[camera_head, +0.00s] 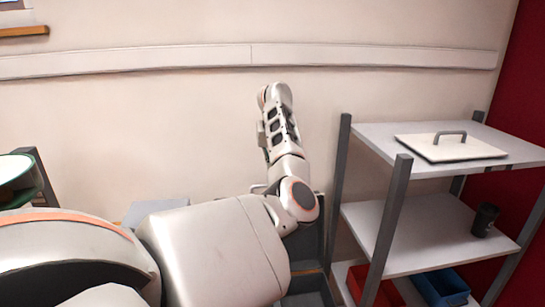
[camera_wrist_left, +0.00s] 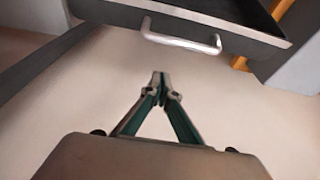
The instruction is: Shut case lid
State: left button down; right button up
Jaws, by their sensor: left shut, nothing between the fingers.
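In the left wrist view, a dark panel with a raised rim (camera_wrist_left: 225,20) crosses the top, with a pale metal bar handle (camera_wrist_left: 180,42) on its near edge. It looks like part of the case, but I cannot tell the lid's angle. My left gripper (camera_wrist_left: 160,78) is shut and empty, its tips below the handle in the picture and apart from it. In the head view, my left arm covers most of the dark grey case (camera_head: 310,278); the gripper's fingers cannot be made out there. My right gripper is in neither view.
A grey shelf unit (camera_head: 392,210) stands right of the arm. It holds a white plate with a grey handle (camera_head: 455,148), a dark cup (camera_head: 485,219), and red and blue bins (camera_head: 440,287) below. A plain wall is behind; a round green-edged object (camera_head: 14,172) is at left.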

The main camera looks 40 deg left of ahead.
pick_arm(q)
jog(key=s+d+f, duration=0.1)
jog(key=s+d, duration=0.1)
jog(key=shift+s+d+f+p, duration=0.1)
jog(key=shift+d+f+p, duration=0.2)
jog(key=shift+f+p, duration=0.05)
dwell(0.6)
